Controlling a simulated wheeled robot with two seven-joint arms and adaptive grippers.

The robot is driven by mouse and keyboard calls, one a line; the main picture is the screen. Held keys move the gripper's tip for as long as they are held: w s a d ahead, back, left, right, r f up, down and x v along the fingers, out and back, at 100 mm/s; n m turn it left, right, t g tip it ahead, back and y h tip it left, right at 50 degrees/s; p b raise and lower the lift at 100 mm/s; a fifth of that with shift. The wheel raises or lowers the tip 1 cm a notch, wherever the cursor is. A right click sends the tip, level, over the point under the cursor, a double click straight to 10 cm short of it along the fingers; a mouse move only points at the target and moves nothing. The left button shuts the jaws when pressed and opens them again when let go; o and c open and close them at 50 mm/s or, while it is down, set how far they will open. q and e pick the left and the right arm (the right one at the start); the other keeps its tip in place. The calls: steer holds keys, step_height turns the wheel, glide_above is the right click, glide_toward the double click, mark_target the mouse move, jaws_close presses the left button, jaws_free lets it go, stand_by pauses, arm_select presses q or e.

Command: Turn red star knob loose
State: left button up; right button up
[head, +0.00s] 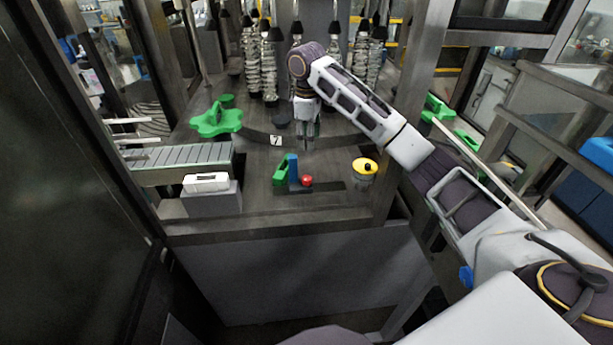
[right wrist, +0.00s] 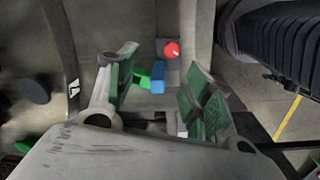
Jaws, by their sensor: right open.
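The red knob (head: 307,181) is small and sits on the machine table, just right of a blue upright block (head: 293,172). In the right wrist view the red knob (right wrist: 172,49) shows beyond the fingers, near the top centre, with the blue block (right wrist: 157,77) below it. My right gripper (head: 305,145) is above the table, a little higher than the knob and apart from it, pointing down. In the right wrist view its green-padded fingers (right wrist: 158,90) are spread and nothing is between the pads in contact. My left gripper is not in view.
A green piece (head: 281,171) stands left of the blue block. A yellow-and-black round part (head: 364,169) is to the right. A green lobed part (head: 216,120) and a roller conveyor (head: 180,165) with a white box (head: 206,182) in front are left. Wrapped columns stand behind.

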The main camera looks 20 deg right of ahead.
mark_target(307, 177)
steer(key=shift+s+a+f+m+g+y, duration=0.1)
steer(key=shift+s+a+m, duration=0.1)
steer(key=shift+m, duration=1.1)
steer(key=shift+s+a+f+m+g+y, duration=0.1)
steer(key=shift+a+f+m, duration=0.05)
steer(key=shift+m, duration=1.15)
steer(key=shift+s+a+f+m+g+y, duration=0.1)
steer(key=shift+a+m, duration=0.1)
steer(key=shift+m, duration=1.1)
steer(key=shift+f, duration=0.1)
steer(key=shift+a+f, duration=0.1)
steer(key=shift+f, duration=6.7)
steer(key=c, duration=1)
